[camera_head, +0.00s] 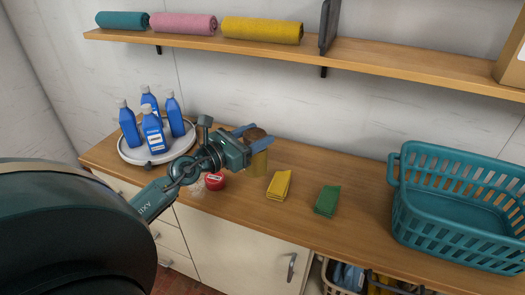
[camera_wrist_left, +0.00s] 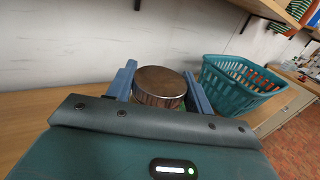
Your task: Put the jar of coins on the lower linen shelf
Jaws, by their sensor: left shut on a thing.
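The jar of coins (camera_head: 260,163) has a brown lid and a yellowish body. It stands upright at the wooden counter, and I cannot tell whether its base touches the wood. My left gripper (camera_head: 252,138) is shut on the jar near its top, with one blue finger on each side. In the left wrist view the jar's lid (camera_wrist_left: 160,82) shows between the fingers, and its lower part is hidden. A wooden wall shelf (camera_head: 350,59) runs above the counter; other shelves are not clearly seen. My right gripper is not in view.
Blue bottles (camera_head: 153,130) stand on a round tray (camera_head: 130,154) at left. A red-lidded container (camera_head: 214,181), yellow cloth (camera_head: 279,185) and green cloth (camera_head: 327,200) lie near the jar. A teal basket (camera_head: 455,215) fills the right. Rolled towels (camera_head: 262,30) lie on the shelf.

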